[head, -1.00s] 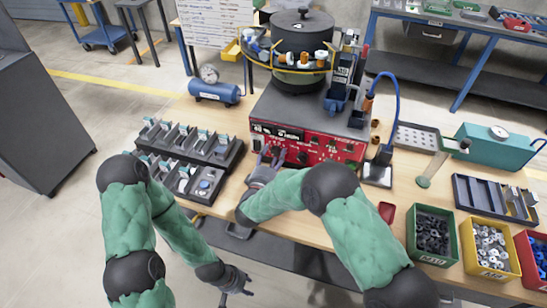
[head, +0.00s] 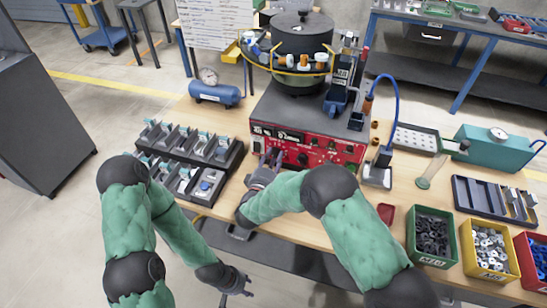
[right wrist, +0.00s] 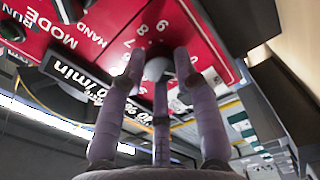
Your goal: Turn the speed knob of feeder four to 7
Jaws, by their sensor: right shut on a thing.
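The feeder control box (head: 300,145) has a red front panel with a display, switches and black knobs, standing on the bench below the black bowl (head: 301,40). My right gripper (head: 270,160) is at the left part of this panel. My left gripper (head: 240,283) hangs empty beyond the bench's front edge, fingers apart.
A black rack of compartments (head: 190,160) stands left of the panel. A blue air tank (head: 214,94) is behind it. A stand with a blue hose (head: 378,172) is to the right. Green (head: 432,260), yellow and red parts bins line the bench's front right.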

